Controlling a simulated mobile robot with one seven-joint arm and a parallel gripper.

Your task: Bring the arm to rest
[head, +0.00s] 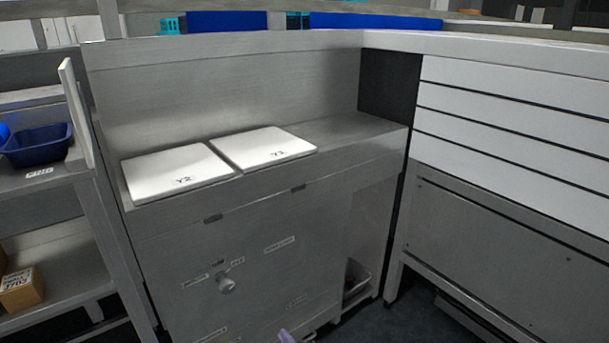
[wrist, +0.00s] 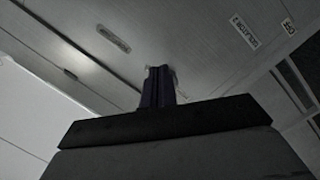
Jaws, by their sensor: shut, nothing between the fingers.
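My gripper (wrist: 159,72) shows in the wrist view as two dark fingers standing close together above a broad dark body. It is shut with nothing between the fingers. It points towards a grey panel (wrist: 200,45) with small labels; I cannot tell whether the tips touch it. In the head view my arm cannot be made out clearly; only a small pale purple shape (head: 286,336) shows at the bottom edge, and I cannot tell what it is.
A grey metal counter (head: 345,140) carries two white plates, Y2 (head: 175,172) and Y3 (head: 262,147). A knob (head: 226,285) sticks out of its front. A shelf at left holds a blue bin (head: 38,150) and a cardboard box (head: 20,292). White slatted panels (head: 500,110) stand right.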

